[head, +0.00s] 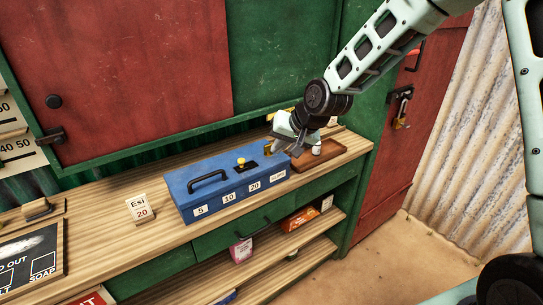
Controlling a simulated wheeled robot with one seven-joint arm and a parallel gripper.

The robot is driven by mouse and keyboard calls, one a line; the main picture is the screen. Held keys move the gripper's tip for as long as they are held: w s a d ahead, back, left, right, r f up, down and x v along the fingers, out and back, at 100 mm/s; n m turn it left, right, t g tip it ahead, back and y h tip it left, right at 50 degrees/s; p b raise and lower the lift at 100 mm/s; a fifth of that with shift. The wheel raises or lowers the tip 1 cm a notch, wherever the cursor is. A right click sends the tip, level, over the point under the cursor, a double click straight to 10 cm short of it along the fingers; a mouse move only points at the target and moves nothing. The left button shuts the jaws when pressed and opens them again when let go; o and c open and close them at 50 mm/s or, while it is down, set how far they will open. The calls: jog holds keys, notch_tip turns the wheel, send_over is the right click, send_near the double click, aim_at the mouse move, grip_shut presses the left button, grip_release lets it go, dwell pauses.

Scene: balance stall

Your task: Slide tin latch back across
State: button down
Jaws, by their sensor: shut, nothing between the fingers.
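The blue tin (222,186) sits on the wooden counter, with a black handle on its lid and labels 5, 10 and 20 on its front. A small yellow knob (241,161) stands on the lid's right part, beside a dark patch; it looks like the latch, but its exact position is hard to tell. A brass-coloured piece (268,149) shows at the tin's back right. My gripper (298,149) is shut and empty at the tin's right end, to the right of the knob. Whether it touches the tin is unclear.
A brown wooden tray (318,156) lies right of the tin, partly behind my gripper. A card reading "Esi 20" (140,209) stands left of the tin. A dark board (30,262) lies at the far left. Shelves below hold several small boxes. Bare counter lies between card and tin.

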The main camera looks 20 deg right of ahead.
jog(key=shift+v, duration=1.05)
